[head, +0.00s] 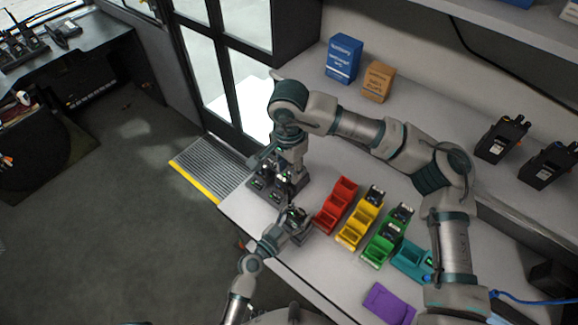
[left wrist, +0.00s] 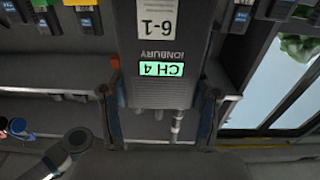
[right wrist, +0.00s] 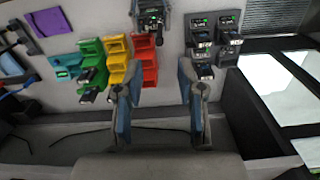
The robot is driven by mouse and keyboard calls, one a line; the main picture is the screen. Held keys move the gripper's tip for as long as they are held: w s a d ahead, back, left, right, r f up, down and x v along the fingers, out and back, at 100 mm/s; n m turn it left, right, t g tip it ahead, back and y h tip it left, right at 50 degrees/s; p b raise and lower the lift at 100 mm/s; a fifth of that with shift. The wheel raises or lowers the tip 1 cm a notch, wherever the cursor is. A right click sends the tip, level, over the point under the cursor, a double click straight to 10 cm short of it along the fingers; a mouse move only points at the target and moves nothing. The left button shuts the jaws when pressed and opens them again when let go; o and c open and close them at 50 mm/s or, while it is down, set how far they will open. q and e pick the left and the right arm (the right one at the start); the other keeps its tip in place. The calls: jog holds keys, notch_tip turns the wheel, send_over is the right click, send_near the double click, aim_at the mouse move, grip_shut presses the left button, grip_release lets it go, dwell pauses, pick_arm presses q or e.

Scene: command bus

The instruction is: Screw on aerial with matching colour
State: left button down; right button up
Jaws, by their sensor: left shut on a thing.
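My left gripper (head: 293,218) is shut on a dark radio (left wrist: 160,40) marked IONBURY, with a lit green CH 4 panel and a 6-1 label. In the left wrist view the radio appears upside down, with a silver stub (left wrist: 177,124) at its top end. The radio also shows in the right wrist view (right wrist: 151,18). My right gripper (right wrist: 159,70) is open and empty, above the bench's left end. Red (head: 336,205), yellow (head: 352,236), green (head: 376,251) and teal (head: 408,262) bins stand in a row. I cannot make out any loose aerial.
Several radios (right wrist: 201,42) with small green displays stand at the bench's left end, below my right gripper. A purple item (head: 388,303) lies at the front. Blue (head: 343,60) and orange (head: 377,82) boxes and two radios (head: 502,140) stand behind. My right arm crosses above the bench.

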aim_at(289, 191)
jog(key=shift+r+n, duration=0.1)
jog(key=shift+n, duration=0.5)
notch_tip(289, 191, down, 12)
dwell(0.5)
grip_shut()
jog(key=m, duration=0.9)
grip_release()
